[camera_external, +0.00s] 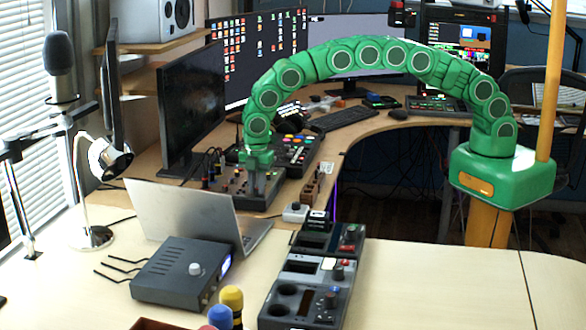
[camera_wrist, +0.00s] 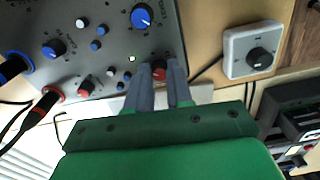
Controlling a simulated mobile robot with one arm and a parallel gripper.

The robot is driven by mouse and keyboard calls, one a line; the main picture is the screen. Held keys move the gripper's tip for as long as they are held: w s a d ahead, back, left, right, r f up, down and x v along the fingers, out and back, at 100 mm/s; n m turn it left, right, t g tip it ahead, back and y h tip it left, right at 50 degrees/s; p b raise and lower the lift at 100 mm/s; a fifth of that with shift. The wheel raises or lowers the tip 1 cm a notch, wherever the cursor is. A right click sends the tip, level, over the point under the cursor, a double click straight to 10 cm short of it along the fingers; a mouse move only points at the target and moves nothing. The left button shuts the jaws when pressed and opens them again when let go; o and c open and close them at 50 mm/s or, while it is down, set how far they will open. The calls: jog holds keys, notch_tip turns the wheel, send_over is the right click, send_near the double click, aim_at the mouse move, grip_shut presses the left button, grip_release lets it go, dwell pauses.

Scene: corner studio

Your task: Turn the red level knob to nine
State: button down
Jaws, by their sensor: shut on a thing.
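The grey control panel (camera_wrist: 105,20) fills the upper left of the wrist view, and it also shows at the desk bend in the external view (camera_external: 236,190). A red knob (camera_wrist: 160,72) sits near the panel's edge. My gripper (camera_wrist: 161,76) is shut on this knob, with one grey finger on each side. In the external view my gripper (camera_external: 258,182) reaches straight down onto the panel. The fingers partly cover the knob, and I cannot read its pointer or scale.
Another red knob (camera_wrist: 85,88) and plugged cables stand to the left. A white box with a black dial (camera_wrist: 258,57) lies right. The laptop (camera_external: 190,212) stands near the panel.

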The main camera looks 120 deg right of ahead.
jog(key=m, duration=0.3)
jog(key=shift+m, duration=0.4)
jog(key=m, duration=0.4)
jog(key=shift+m, duration=0.3)
jog(key=m, duration=0.3)
jog(key=shift+m, duration=2.4)
jog(key=c, duration=1)
grip_release()
